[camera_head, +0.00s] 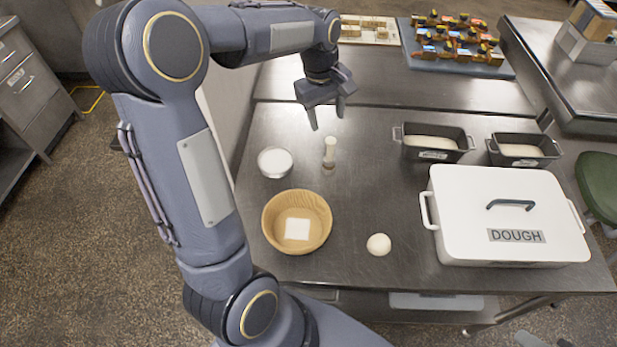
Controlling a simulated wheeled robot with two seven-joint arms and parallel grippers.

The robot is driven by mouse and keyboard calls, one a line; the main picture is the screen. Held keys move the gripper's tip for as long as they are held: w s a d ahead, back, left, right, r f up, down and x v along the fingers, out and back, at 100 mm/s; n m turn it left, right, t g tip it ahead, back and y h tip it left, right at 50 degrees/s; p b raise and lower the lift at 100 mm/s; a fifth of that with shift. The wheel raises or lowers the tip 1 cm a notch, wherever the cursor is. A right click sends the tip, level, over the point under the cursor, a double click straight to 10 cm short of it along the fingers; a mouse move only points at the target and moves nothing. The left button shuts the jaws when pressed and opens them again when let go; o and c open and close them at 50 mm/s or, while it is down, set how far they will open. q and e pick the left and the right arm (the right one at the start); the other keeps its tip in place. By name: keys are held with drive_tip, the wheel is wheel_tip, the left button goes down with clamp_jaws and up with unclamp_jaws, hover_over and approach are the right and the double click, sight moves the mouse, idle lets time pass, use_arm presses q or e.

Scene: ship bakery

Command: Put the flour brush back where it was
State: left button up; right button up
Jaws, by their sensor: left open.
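The flour brush (330,149) is a small pale brush with a darker lower end. It lies or stands on the steel table, just right of a small white bowl (275,162); I cannot tell which. My left gripper (327,117) is open and empty. Its fingers point down, just above and behind the brush in the picture, apart from it.
A round basket (268,222) with a white square in it and a dough ball (379,244) are at the front. A white DOUGH box (460,215) and two dark loaf tins (436,156) (487,153) fill the right. Small jars stand on a blue mat (415,62) at the back.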

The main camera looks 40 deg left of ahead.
use_arm(q)
drive_tip(key=s+d+m+t+h, duration=0.1)
drive_tip(key=s+d+m, duration=0.2)
drive_tip(key=s, duration=0.4)
drive_tip(key=s+d+r+m+t+h, duration=0.1)
drive_tip(key=s+d+m+t, duration=0.1)
drive_tip(key=s, duration=0.6)
drive_tip(key=s+d+m+t, duration=0.1)
drive_tip(key=s+d+m, duration=0.4)
drive_tip(key=s, duration=0.3)
drive_tip(key=shift+s+r+m+h, duration=0.25)
drive_tip(key=shift+m+h, duration=0.15)
use_arm(e)
drive_tip(key=shift+s, duration=0.15)
use_arm(q)
drive_tip(key=shift+s, duration=0.1)
use_arm(e)
drive_tip(key=shift+s, duration=0.1)
